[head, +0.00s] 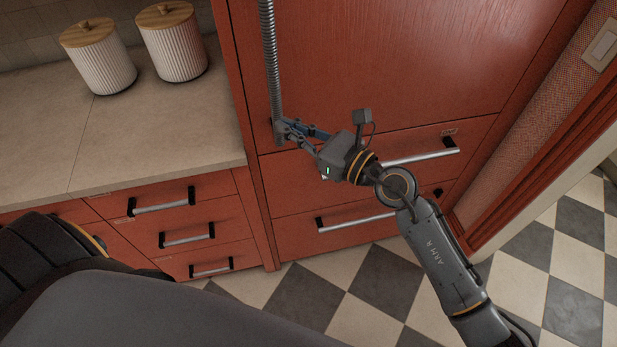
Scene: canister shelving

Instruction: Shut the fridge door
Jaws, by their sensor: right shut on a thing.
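The fridge door (390,60) is a tall red wood-grain panel in the upper middle of the head view. It looks about flush with the red surround, and I see no clear gap at its edges. A long ribbed metal handle (270,60) runs vertically near its left edge. My right gripper (283,131) is shut on the lower end of this handle. The fingers partly hide the handle's end. My left gripper is out of view.
Red drawers with bar handles (365,223) lie below the door. A counter (150,130) with two ribbed white canisters (100,62) is at left, above more drawers (187,238). A wall and door frame stand at right. The checkered floor (345,285) is open in front.

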